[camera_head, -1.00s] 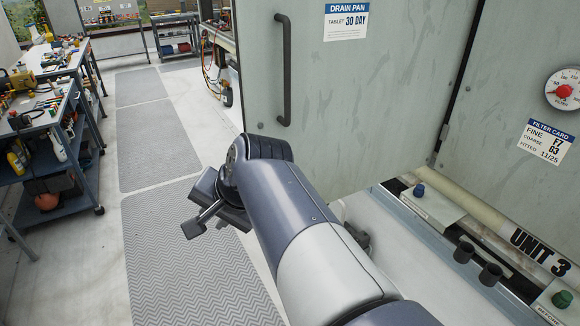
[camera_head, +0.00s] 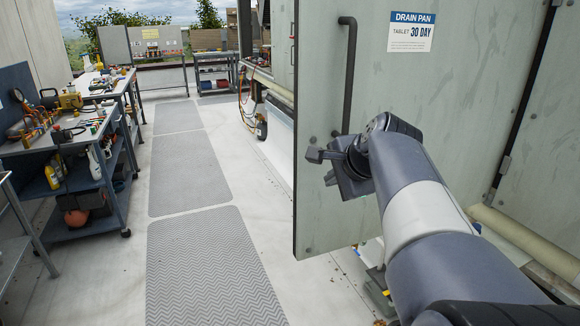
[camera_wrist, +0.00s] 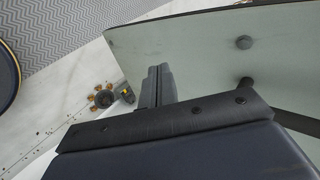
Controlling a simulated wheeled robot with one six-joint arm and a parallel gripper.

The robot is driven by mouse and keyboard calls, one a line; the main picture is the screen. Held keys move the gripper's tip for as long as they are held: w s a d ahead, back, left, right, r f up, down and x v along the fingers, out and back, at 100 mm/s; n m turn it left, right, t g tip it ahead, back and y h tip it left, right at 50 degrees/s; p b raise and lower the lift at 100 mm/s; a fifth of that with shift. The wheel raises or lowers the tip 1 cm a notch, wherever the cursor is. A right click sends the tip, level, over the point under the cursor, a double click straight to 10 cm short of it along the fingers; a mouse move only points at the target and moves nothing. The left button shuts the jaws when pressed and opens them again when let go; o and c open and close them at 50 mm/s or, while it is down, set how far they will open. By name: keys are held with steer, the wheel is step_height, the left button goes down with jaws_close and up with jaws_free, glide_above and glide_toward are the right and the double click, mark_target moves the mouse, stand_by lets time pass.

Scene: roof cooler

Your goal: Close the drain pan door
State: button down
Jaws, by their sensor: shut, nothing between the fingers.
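The drain pan door (camera_head: 425,110) is a large pale grey-green panel with a "DRAIN PAN" label (camera_head: 411,32) and a long dark vertical handle (camera_head: 347,75). It stands swung out from the cabinet, hinged on its right side. My gripper (camera_head: 318,156) is in front of the door's lower left part, near the handle's lower end. In the wrist view, the shut, empty fingers (camera_wrist: 157,85) show beside the door's face (camera_wrist: 190,55), close to its edge. I cannot tell whether the fingers touch the door.
Workbenches with tools (camera_head: 70,135) line the left side. Grey floor mats (camera_head: 205,265) run down the clear aisle between them and the cabinets. A pale pipe (camera_head: 520,235) runs low at the right. A drain fitting (camera_wrist: 104,97) shows on the floor in the wrist view.

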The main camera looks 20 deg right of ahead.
mark_target(312, 177)
steer(key=w, duration=0.1)
steer(key=w+f, duration=0.1)
steer(key=w, duration=0.1)
steer(key=w+f, duration=0.1)
steer(key=w, duration=0.1)
steer(key=shift+w+p, duration=0.35)
steer(key=shift+w, duration=0.35)
steer(key=shift+a, duration=0.1)
